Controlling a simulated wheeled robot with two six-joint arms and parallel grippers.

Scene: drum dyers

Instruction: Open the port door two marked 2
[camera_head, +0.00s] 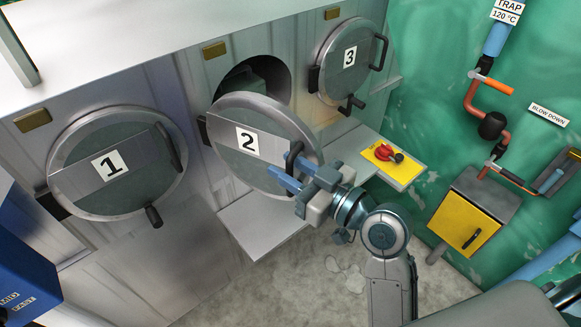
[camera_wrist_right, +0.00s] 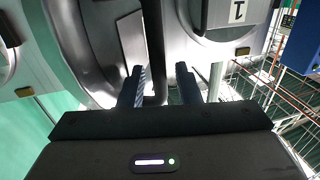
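Port door two (camera_head: 285,129), a round grey door with a "2" label (camera_head: 247,141), stands swung partly open in the head view. The dark round port opening (camera_head: 268,75) shows behind its upper edge. Its black bar handle (camera_head: 293,155) is near the door's right edge. My right gripper (camera_head: 281,170) is at this handle, its blue fingers apart. In the right wrist view the dark handle bar (camera_wrist_right: 154,45) runs between the two fingers, close to the left one, with a gap to the right one. My left gripper is not in view.
Door one (camera_head: 118,160) at left and door three (camera_head: 349,58) at upper right look shut. A grey shelf (camera_head: 262,225) lies below door two. A yellow plate with a red part (camera_head: 384,152) sits to the right. Pipes and a yellow box (camera_head: 465,222) line the green wall.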

